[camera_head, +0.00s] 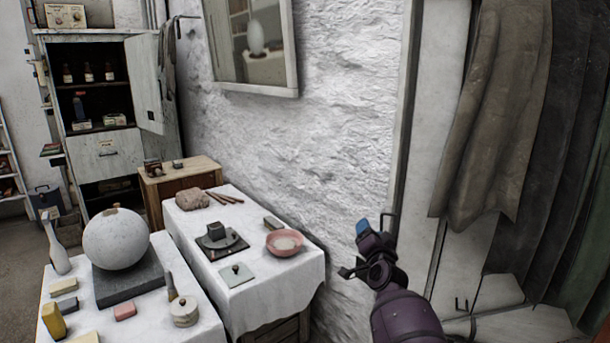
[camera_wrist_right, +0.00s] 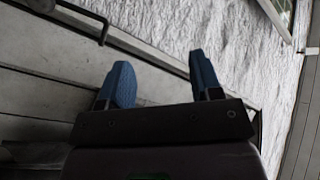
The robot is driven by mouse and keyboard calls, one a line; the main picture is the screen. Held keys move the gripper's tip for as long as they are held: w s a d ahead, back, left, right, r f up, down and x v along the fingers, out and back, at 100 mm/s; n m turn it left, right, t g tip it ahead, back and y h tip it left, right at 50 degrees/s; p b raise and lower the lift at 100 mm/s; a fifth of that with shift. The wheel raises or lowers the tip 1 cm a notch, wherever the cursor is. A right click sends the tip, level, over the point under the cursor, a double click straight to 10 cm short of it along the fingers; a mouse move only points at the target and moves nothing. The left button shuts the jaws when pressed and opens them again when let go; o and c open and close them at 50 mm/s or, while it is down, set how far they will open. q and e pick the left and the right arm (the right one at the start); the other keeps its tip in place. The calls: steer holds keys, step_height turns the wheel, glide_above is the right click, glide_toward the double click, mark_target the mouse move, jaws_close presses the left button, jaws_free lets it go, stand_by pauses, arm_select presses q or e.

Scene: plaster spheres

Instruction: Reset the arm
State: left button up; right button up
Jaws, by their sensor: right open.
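My right arm comes in from the bottom right in the head view. Its gripper (camera_head: 371,233) is raised in front of the white wall, to the right of the cloth-covered tables and apart from them. In the right wrist view the two blue fingers of the right gripper (camera_wrist_right: 160,80) stand wide apart with nothing between them. Behind them are the rough white wall and pale boards. My left gripper is not in view.
A white-clothed table (camera_head: 262,315) holds a pink bowl (camera_head: 285,243) and small items. A nearer table holds a plaster sphere (camera_head: 116,238) on a dark slab (camera_head: 128,277). Grey cloths (camera_head: 495,110) hang at the right. A cabinet (camera_head: 105,155) stands at the back left.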

steer(key=s+d+f+n+g, duration=0.2)
steer(key=s+f, duration=0.6)
steer(key=s, duration=1)
steer(key=s+d+f+n+g, duration=0.3)
steer(key=s+f, duration=0.5)
steer(key=s, duration=1)
steer(key=s+d+f+n+g+p, duration=0.1)
steer(key=s+d+f+n+g, duration=0.2)
steer(key=s+f, duration=0.5)
steer(key=s+d+n, duration=0.1)
steer(key=s, duration=0.9)
steer(key=shift+d+h, duration=0.3)
steer(key=shift+d, duration=0.05)
steer(key=shift+f, duration=0.1)
